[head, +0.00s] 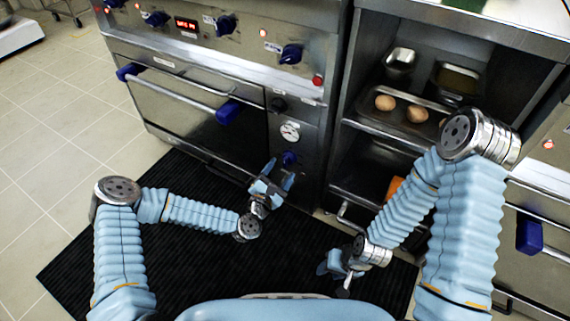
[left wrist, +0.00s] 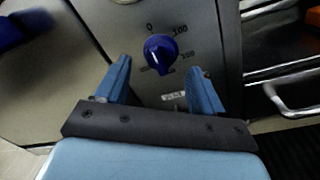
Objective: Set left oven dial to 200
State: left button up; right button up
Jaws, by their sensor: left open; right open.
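The blue oven dial (left wrist: 161,52) sits on a steel panel with a printed scale showing 0 and 100 around it. Its pointer end faces down in the left wrist view. In the head view the dial (head: 289,158) is below a round white gauge, right of the oven door. My left gripper (head: 276,177) is open just in front of the dial; in the left wrist view its fingers (left wrist: 158,85) are on either side below the dial, with nothing between them. My right gripper (head: 337,266) is low over the black mat, open and away from the dial.
The oven door handle (head: 180,92) with blue ends sticks out left of the dial. Open shelves (head: 385,125) with a tray of round brown items stand right. Black mat (head: 200,260) covers the floor.

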aim_at(285, 164)
pick_arm(q)
jog(key=shift+x, duration=2)
